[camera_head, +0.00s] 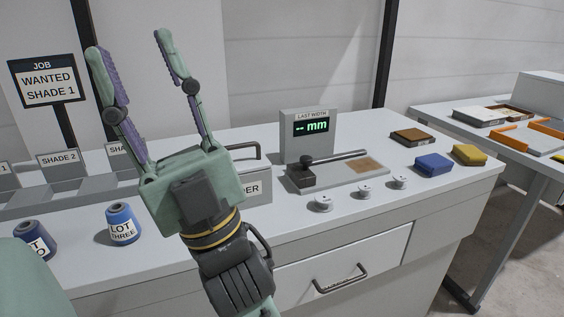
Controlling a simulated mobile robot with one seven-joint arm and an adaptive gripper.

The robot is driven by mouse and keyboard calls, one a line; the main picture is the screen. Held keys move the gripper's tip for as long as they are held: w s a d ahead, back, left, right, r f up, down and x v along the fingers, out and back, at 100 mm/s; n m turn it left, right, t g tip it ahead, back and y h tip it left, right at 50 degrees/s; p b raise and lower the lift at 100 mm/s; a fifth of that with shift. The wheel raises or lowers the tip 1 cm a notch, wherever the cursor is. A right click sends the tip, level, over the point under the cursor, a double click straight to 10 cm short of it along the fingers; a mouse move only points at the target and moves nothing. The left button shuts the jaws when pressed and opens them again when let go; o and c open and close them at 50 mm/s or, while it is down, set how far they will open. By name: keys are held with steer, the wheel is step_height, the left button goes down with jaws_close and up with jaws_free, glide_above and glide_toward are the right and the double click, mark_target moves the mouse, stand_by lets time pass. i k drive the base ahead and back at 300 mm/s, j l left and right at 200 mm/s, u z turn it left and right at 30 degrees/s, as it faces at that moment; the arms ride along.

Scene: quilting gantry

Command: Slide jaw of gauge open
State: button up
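The gauge (345,184) is a low grey block on the bench with a rail along it. Its dark sliding jaw with a black knob (306,170) sits at the rail's left end. A brown pad (366,165) lies at the right of the gauge bed. The display (310,127) behind it is labelled LAST WIDTH and reads "-- mm". My gripper (130,48) is green with purple-grey finger pads. It is raised left of the gauge, fingers apart and pointing up, with nothing between them. It is clear of the jaw.
Several white bobbins (366,190) stand before the gauge. Blue (434,165), yellow (469,154) and brown (413,137) blocks lie right. Blue spools (122,223) and shade bins are left. A box with a handle is partly hidden behind my gripper. A closed drawer (350,260) is in front.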

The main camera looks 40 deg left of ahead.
mark_target(302, 167)
steer(key=k+u, duration=0.1)
steer(key=u, duration=1.4)
steer(key=i+l+u, duration=0.1)
steer(key=l+u, duration=0.5)
steer(key=l, duration=0.7)
steer(key=i+l, duration=0.15)
steer(key=l, duration=0.85)
steer(key=k+l+u, duration=0.1)
steer(key=u, duration=0.3)
steer(key=k+l+u, duration=0.15)
steer(key=u, duration=0.3)
steer(key=i+u, duration=0.2)
steer(key=i, duration=0.2)
